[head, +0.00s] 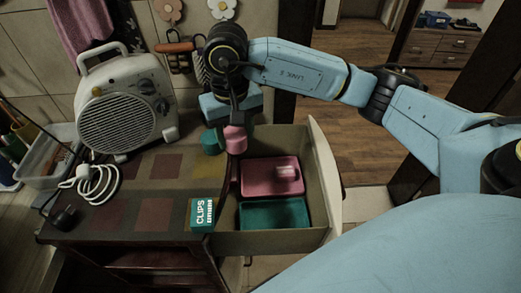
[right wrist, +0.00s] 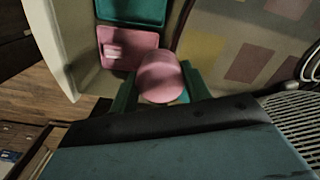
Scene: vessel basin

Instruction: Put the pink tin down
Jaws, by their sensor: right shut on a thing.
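My right gripper (head: 235,132) is shut on the pink tin (head: 236,143), a short round tin. It holds the tin above the back left part of the open drawer (head: 327,165), near the table edge. In the right wrist view the tin (right wrist: 161,78) sits between the two dark green fingers. The pink tray (head: 258,178) lies in the drawer with another small pink thing (head: 288,173) in it. The teal tray (head: 275,213) lies in front of the pink one and looks empty. My left gripper is not in view.
A green round thing (head: 211,142) shows just left of the held tin. A CLIPS box (head: 201,214) stands by the drawer's left edge. A fan heater (head: 125,108) and a coiled white cable (head: 95,183) are on the table. The checkered table middle (head: 150,190) is clear.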

